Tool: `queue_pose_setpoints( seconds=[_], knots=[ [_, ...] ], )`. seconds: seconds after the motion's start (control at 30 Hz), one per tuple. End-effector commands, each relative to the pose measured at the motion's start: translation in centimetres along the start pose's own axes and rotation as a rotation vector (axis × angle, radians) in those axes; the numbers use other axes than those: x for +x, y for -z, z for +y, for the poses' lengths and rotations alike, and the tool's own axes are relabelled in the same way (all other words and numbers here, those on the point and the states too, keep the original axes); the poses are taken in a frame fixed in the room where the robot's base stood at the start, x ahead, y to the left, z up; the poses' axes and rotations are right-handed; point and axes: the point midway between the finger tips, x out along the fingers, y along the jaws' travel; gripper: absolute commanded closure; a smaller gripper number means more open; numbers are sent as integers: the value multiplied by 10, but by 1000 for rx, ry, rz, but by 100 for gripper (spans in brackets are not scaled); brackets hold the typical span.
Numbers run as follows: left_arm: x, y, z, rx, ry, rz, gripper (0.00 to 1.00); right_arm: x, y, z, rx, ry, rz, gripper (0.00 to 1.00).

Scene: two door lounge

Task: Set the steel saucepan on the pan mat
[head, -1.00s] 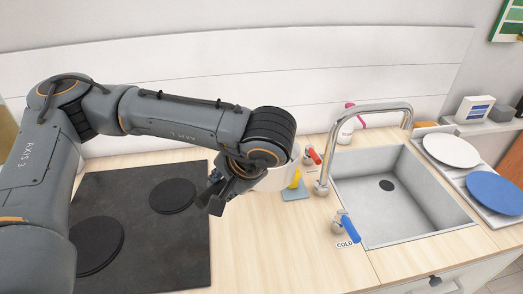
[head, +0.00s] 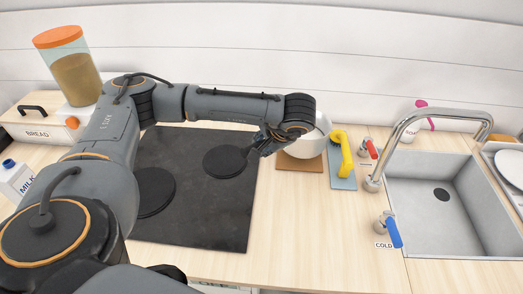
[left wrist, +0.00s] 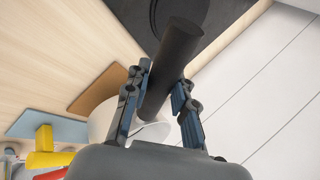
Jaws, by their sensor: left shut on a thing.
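The saucepan (head: 312,142) shows as a pale round body beyond the right edge of the hob. Its pale side also shows in the left wrist view (left wrist: 104,120). My left gripper (head: 264,142) is shut on its dark cylindrical handle (left wrist: 172,68), seen between the two fingers in the left wrist view. A flat brown mat (head: 300,166), likely the pan mat, lies on the counter below the pan in the head view. The pan hides its far part. I cannot tell whether pan and mat touch. My right gripper is not in view.
A blue-grey mat (head: 341,183) with a yellow curved item (head: 345,150) lies right of the brown mat. The tap (head: 420,122) and sink (head: 440,220) are further right. The dark hob (head: 215,205) is left. Counter in front (head: 310,235) is clear.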

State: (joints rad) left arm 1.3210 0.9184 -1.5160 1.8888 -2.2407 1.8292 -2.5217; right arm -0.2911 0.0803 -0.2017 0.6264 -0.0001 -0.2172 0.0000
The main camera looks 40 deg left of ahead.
Motion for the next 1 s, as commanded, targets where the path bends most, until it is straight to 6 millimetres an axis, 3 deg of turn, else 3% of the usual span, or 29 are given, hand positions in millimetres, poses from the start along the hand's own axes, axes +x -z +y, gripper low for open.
queue_pose_setpoints(
  seconds=[0.23,0.4,0.67,0.7,0.77,0.8,1.0],
  knots=[
    [21,4,-2,-3,1,0,100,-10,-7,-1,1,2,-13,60],
    [38,4,11,-1,0,2,100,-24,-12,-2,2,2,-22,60],
    [44,4,15,-4,1,4,100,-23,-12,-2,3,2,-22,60],
    [45,3,16,0,-1,1,69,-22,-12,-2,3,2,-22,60],
    [45,3,16,0,-1,1,57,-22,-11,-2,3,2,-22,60],
    [45,3,16,0,-1,1,53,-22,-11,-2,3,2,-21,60],
    [44,3,16,-1,-1,1,53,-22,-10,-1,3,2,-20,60]
  ],
)
